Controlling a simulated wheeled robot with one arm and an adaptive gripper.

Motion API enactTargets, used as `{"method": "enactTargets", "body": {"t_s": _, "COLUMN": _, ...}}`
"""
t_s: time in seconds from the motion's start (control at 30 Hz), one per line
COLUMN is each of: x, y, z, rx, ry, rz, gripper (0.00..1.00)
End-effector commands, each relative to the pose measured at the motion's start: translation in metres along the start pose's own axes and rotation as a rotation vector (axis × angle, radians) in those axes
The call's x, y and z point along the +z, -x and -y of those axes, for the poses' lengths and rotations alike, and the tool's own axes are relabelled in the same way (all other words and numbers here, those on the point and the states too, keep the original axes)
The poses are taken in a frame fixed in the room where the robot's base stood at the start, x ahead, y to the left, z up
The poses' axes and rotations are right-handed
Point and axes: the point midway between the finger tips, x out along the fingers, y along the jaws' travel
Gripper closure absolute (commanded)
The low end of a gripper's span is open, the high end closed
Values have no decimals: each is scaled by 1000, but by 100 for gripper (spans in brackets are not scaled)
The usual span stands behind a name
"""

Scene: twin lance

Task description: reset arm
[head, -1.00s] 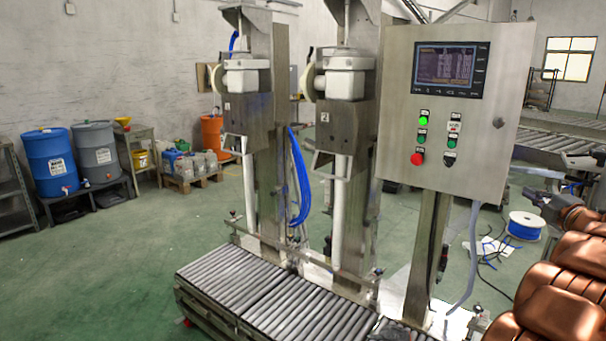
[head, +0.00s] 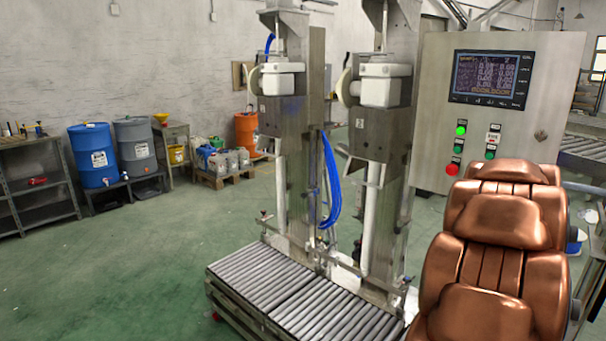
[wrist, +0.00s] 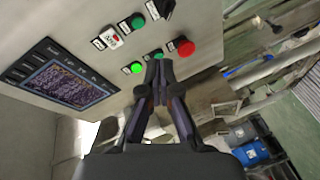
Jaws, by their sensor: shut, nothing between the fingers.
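In the wrist view my gripper (wrist: 158,72) is shut and empty, with its dark fingertips together. They appear in front of the control panel's lower buttons; whether they touch the panel I cannot tell. In the head view my copper-coloured arm (head: 495,250) rises at the right and hides the lower right part of the control panel (head: 432,110); my gripper is not seen there. The panel has a lit screen (head: 492,77), a lit green button (head: 461,130) and a red button (head: 452,169). The wrist view shows the panel tilted, with its red button (wrist: 187,48) right of my fingertips.
Two filling columns (head: 300,140) stand behind a roller conveyor (head: 290,300) left of my arm. A blue drum (head: 92,155), a grey drum (head: 134,143) and a shelf (head: 40,185) stand by the far wall. The green floor at left is clear.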

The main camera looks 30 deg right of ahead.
Motion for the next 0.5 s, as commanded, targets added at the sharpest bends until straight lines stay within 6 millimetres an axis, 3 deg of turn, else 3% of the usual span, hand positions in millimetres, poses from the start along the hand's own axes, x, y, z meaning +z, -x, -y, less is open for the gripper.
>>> {"method": "enactTargets", "body": {"t_s": 0.03, "x": -17, "y": 7, "z": 8, "rx": -21, "ry": -29, "rz": 15, "gripper": 100}}
{"method": "enactTargets", "body": {"t_s": 0.1, "x": -31, "y": 17, "z": 22, "rx": -53, "ry": -72, "rz": 45, "gripper": 100}}
{"method": "enactTargets", "body": {"t_s": 0.27, "x": -60, "y": 47, "z": 60, "rx": -142, "ry": -164, "rz": 118, "gripper": 100}}
{"method": "enactTargets", "body": {"t_s": 0.5, "x": -97, "y": 108, "z": 128, "rx": -311, "ry": -275, "rz": 233, "gripper": 100}}
